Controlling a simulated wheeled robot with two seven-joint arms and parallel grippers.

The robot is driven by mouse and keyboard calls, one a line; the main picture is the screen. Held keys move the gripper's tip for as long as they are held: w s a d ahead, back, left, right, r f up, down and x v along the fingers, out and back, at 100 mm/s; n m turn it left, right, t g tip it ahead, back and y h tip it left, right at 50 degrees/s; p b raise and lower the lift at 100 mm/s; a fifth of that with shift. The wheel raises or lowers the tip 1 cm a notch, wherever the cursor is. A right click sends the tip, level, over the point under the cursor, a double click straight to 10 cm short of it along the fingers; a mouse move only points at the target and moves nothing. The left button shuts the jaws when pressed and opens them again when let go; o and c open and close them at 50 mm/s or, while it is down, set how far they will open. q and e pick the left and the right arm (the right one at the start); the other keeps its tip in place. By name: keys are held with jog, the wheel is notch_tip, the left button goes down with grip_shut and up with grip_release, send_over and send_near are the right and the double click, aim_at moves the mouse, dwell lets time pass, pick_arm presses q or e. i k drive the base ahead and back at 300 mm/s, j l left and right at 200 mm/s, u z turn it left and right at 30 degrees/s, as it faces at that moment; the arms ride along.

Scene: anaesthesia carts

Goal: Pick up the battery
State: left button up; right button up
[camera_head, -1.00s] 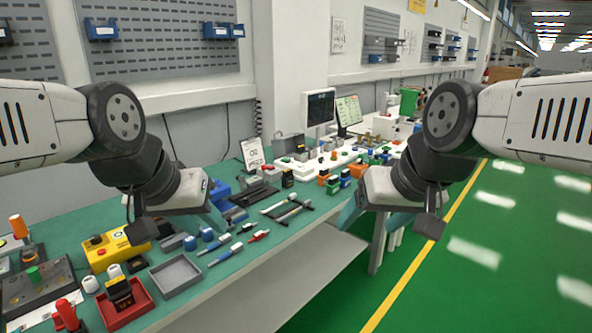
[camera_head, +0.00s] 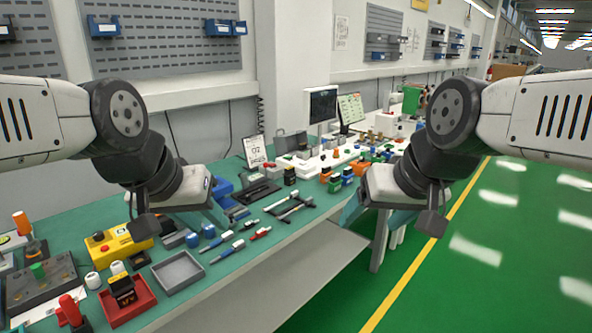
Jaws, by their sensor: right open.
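A black block with orange marks (camera_head: 122,289), which looks like the battery, sits in a small red tray (camera_head: 140,313) at the front left of the green-topped bench. I cannot be sure it is the battery, as small dark blocks also stand further back. My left gripper (camera_head: 205,217) is above the bench, up and to the right of the red tray, apart from the block. Its fingers are partly hidden by its own body, and their opening is unclear. My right gripper (camera_head: 372,217) is open and empty near the bench's right front edge.
A grey tray (camera_head: 178,272) lies right of the red tray, with a yellow box (camera_head: 118,243) behind. Blue-handled tools (camera_head: 228,251) and a red screwdriver (camera_head: 260,233) lie on the bench. A monitor (camera_head: 322,105) stands at the back. The green floor at right is clear.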

aim_at(290, 175)
jog(key=i+l+u, duration=0.35)
jog(key=i+l, duration=1.2)
jog(key=i, duration=0.05)
